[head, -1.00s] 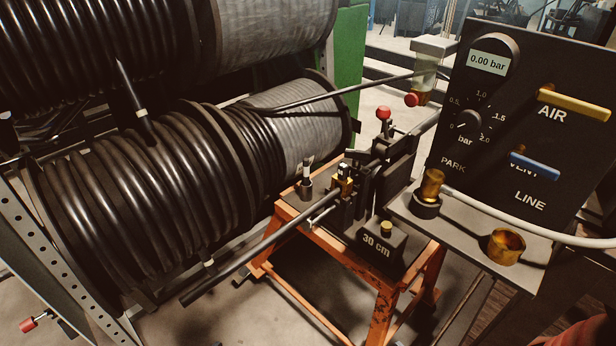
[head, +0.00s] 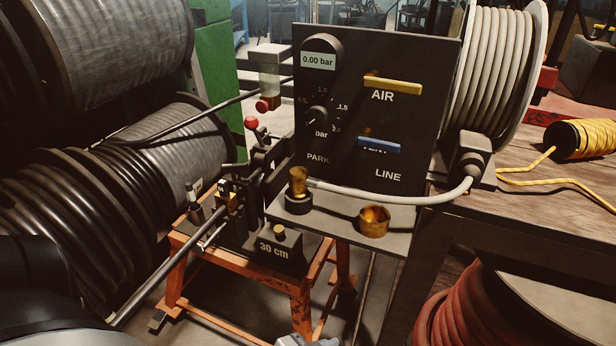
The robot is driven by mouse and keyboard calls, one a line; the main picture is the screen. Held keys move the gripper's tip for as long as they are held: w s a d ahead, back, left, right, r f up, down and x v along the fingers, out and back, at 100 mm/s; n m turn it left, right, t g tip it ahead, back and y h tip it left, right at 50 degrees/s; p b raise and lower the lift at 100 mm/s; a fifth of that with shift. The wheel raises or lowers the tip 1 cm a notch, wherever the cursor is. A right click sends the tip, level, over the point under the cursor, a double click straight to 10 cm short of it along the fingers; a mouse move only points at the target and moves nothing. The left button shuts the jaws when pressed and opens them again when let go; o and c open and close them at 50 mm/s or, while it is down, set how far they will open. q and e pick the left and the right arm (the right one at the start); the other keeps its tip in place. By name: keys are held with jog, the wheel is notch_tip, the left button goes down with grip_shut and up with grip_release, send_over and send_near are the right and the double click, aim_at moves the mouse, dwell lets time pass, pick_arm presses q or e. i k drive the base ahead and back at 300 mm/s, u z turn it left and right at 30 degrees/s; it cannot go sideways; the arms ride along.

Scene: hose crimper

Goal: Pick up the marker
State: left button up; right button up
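A dark rounded part of my arm fills the lower left corner. A pale grey piece shows at the bottom edge near the middle; I cannot tell what it is. No gripper fingers can be made out, and nothing is seen touching the marker.
The hose reel (head: 70,215) is left of the bench. A crimper with a brass block (head: 232,202) and a 30 cm block (head: 279,248) sit beside the marker. The control panel (head: 370,110), brass cup (head: 373,221) and white hose (head: 400,198) stand to the right.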

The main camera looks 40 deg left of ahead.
aim_at(189, 186)
jog(key=z, duration=1.15)
jog(key=k, duration=1.2)
jog(key=u, duration=1.3)
